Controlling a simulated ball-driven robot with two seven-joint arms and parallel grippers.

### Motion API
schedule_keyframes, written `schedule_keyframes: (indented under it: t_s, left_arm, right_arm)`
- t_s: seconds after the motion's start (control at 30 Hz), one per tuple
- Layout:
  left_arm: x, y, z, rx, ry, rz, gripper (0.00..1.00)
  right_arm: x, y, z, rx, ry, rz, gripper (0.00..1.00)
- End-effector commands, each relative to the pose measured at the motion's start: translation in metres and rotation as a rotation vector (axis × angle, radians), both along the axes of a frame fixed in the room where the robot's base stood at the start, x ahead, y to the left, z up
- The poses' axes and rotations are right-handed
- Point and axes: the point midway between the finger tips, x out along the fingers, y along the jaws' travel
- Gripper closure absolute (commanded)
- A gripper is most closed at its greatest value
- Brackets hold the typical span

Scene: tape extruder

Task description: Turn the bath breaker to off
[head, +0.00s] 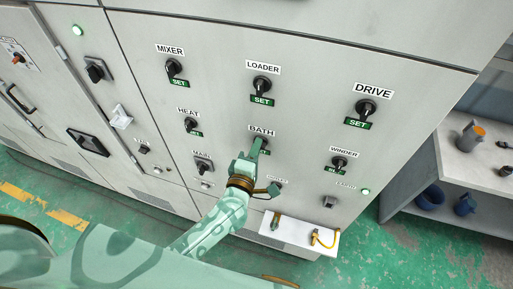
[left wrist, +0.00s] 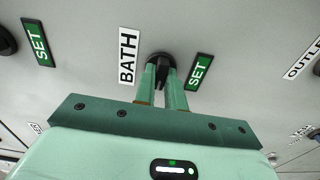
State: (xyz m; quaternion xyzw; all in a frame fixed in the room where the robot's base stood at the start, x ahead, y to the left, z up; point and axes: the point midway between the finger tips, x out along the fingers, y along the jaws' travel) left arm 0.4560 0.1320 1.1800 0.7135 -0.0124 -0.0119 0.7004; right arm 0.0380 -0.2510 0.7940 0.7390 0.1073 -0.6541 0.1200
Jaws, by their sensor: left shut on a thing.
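The bath breaker is a black rotary knob under the BATH label (head: 262,131) on the pale panel. In the head view my left gripper (head: 258,144) reaches up to it from below and largely hides it. In the left wrist view the knob (left wrist: 161,62) shows between and behind the fingertips of my left gripper (left wrist: 162,78). The two fingers are shut on the knob's grip. A green SET tag (left wrist: 198,71) sits beside the knob, opposite the BATH label. The exact pointer angle of the knob is hard to tell. My right gripper is not in view.
Similar knobs surround it: LOADER (head: 262,84) above, HEAT (head: 190,125) left, WINDER (head: 338,163) right, DRIVE (head: 366,107) upper right. A white shelf (head: 290,232) juts out below. A grey bench (head: 470,160) with cups stands at right.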

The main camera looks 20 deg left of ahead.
Motion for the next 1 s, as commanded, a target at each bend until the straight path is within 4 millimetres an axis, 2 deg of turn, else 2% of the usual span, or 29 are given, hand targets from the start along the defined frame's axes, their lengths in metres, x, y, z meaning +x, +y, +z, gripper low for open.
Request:
schedule_keyframes:
  t_s: [0.5, 0.53, 0.6, 0.87, 1.0]
  left_arm:
    - [0.0, 0.001, 0.0, -0.019, 0.002, 0.002, 1.0]
    - [0.0, 0.001, 0.0, -0.019, 0.002, 0.002, 0.83]
    - [0.0, 0.001, 0.0, -0.019, 0.002, 0.002, 0.66]
    - [0.0, 0.0, 0.0, -0.018, 0.002, 0.001, 0.66]
    - [-0.011, 0.001, -0.002, -0.018, 0.003, 0.0, 0.66]
  right_arm:
    - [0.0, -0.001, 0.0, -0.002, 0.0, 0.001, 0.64]
    - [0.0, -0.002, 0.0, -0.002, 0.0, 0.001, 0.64]
    - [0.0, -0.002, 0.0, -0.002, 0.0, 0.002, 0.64]
    - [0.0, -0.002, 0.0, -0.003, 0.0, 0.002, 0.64]
    - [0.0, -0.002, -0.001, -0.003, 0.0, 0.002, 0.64]
